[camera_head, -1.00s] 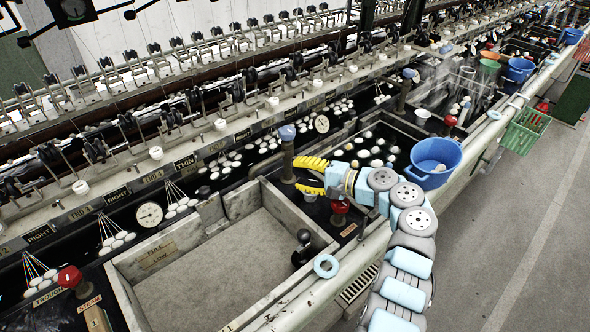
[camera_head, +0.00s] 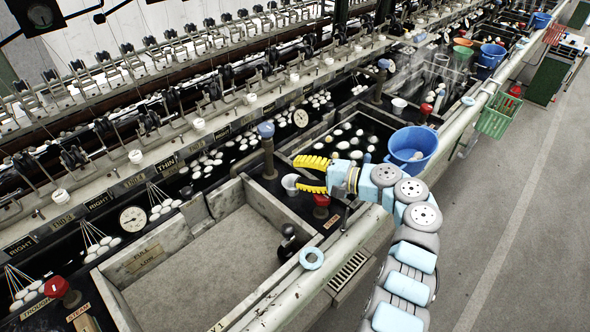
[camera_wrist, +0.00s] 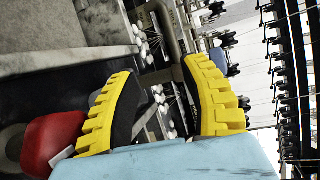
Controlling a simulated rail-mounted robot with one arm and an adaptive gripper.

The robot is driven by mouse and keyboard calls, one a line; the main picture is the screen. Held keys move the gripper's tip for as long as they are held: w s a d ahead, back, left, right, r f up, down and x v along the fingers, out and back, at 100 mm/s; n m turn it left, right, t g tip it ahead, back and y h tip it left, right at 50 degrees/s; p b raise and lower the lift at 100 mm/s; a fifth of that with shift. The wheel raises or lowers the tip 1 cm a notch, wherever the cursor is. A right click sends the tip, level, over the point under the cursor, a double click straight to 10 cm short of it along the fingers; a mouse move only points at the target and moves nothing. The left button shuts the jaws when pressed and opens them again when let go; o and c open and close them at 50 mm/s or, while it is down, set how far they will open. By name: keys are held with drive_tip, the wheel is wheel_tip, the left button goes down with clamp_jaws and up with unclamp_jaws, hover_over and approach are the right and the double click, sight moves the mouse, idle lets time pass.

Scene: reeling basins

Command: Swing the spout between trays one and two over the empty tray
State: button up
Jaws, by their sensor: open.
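The spout's brown post (camera_head: 268,162) with a blue-grey knob (camera_head: 266,129) stands upright on the dark divider between the trays. Its arm direction is unclear in the head view; a brown bent pipe (camera_wrist: 166,35) shows beyond the fingers in the wrist view. Tray one (camera_head: 160,262), at front left, has a bare grey floor. Tray two (camera_head: 297,141), behind it, holds dark water and several white cocoons. My gripper (camera_head: 298,174), with yellow fingers, is open and empty, just right of the post. In the wrist view, its fingers (camera_wrist: 158,68) are spread, apparently with the pipe beyond the gap.
A red valve knob (camera_head: 321,200) sits just below my fingers; a red knob (camera_wrist: 50,142) shows beside them in the wrist view. A white cup (camera_head: 290,183) is near the fingertips.

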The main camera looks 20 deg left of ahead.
drive_tip(key=shift+d, duration=0.35)
drive_tip(key=shift+d, duration=0.1)
idle(0.5)
drive_tip(key=d+r, duration=0.2)
drive_tip(key=d, duration=0.9)
drive_tip(key=shift+d+r, duration=0.15)
drive_tip(key=shift+d, duration=0.2)
idle(1.7)
